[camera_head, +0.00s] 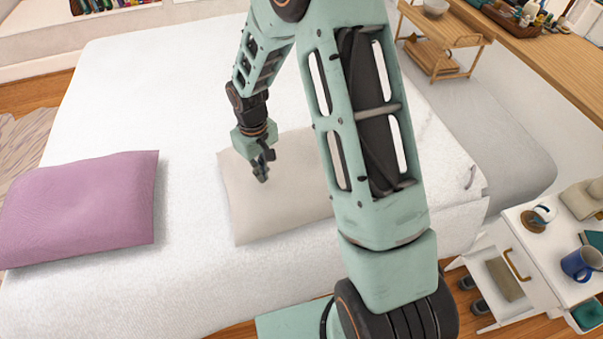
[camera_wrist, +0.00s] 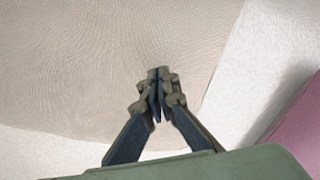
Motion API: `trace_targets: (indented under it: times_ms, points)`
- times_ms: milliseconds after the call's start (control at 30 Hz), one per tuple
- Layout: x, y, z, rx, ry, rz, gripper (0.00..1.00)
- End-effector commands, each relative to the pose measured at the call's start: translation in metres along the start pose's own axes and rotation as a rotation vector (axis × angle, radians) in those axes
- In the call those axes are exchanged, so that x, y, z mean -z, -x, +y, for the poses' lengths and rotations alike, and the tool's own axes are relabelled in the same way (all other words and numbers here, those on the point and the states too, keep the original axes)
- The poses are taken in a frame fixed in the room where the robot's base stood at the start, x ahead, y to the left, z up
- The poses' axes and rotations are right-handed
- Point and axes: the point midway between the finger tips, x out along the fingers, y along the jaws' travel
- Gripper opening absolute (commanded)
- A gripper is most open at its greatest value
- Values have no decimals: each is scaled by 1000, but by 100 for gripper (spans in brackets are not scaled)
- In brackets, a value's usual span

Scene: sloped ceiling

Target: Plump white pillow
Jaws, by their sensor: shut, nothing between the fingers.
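The white pillow (camera_head: 285,200) looks off-white and lies flat on the white bed, its right part hidden behind my arm in the head view. In the wrist view the pillow (camera_wrist: 90,60) fills most of the picture, with its edge at the right. My gripper (camera_head: 262,176) points down over the pillow's left part. In the wrist view my gripper (camera_wrist: 159,75) has its fingertips together with nothing between them. The fingertips are at or just above the pillow's surface; I cannot tell whether they touch it.
A pink-purple pillow (camera_head: 82,208) lies on the bed (camera_head: 160,75) to the left. At the right stand a white nightstand (camera_head: 545,262) with a blue mug (camera_head: 581,264) and an open drawer. A wooden shelf stand (camera_head: 440,45) is at the back right. Bare bed lies between the pillows.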

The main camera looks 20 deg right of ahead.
Motion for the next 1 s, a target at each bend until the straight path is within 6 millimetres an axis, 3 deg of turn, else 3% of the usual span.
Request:
trace_targets:
  times_ms: [567, 1000]
  points:
    - [0, 0, 0, 0, 0, 0, 0]
    - [0, -13, 0, 0, 0, 0, 0]
